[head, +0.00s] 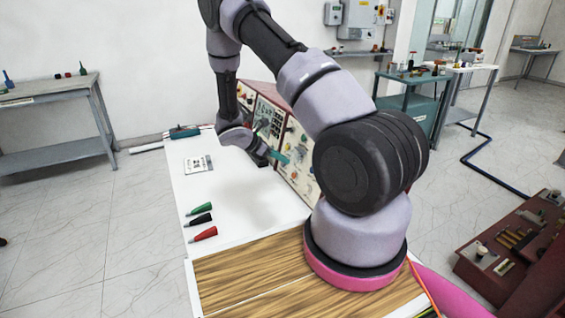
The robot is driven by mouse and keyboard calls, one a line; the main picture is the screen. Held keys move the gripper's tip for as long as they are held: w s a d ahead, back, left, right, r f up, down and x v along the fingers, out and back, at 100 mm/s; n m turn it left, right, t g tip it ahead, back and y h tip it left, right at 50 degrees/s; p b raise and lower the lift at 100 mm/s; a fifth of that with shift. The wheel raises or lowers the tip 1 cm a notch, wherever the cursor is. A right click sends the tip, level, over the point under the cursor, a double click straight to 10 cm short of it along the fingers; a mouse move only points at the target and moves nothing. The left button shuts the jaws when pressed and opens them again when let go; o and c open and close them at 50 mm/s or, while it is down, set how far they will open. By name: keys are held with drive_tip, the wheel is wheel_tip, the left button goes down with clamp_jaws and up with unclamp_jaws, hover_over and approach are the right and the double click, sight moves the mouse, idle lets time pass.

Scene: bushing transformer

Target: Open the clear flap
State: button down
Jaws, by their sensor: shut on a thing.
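A control panel (270,112) with a sloping face, dials and knobs stands along the right side of the white table, in the head view. My gripper (277,158) is at the panel's lower front, low over the table top. It appears shut on the clear flap at the panel. The flap itself is too small and see-through to make out, so how far it stands open cannot be told. A small teal piece shows at my fingertips. My arm hides part of the panel's right side.
Green (201,209), black (199,220) and red (204,234) probe-like tools lie on the white table (240,195). A printed marker card (198,165) lies further back, and a teal tool (184,132) lies at the far edge. The table's middle is clear.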

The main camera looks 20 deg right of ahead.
drive_tip(key=shift+d+r+y, duration=0.25)
drive_tip(key=shift+r+y, duration=0.65)
drive_tip(key=shift+y, duration=0.6)
drive_tip(key=shift+d+r+y, duration=0.2)
drive_tip(key=shift+r+y, duration=0.7)
drive_tip(key=shift+y, duration=0.6)
drive_tip(key=shift+d+r+y, duration=0.25)
drive_tip(key=shift+r+y, duration=0.65)
drive_tip(key=shift+y, duration=0.6)
drive_tip(key=c, duration=0.6)
unclamp_jaws()
drive_tip(key=shift+o, duration=0.2)
wheel_tip(320, 180, up, 11)
drive_tip(key=a, duration=0.1)
drive_tip(key=shift+f, duration=0.15)
drive_tip(key=shift+a, duration=0.1)
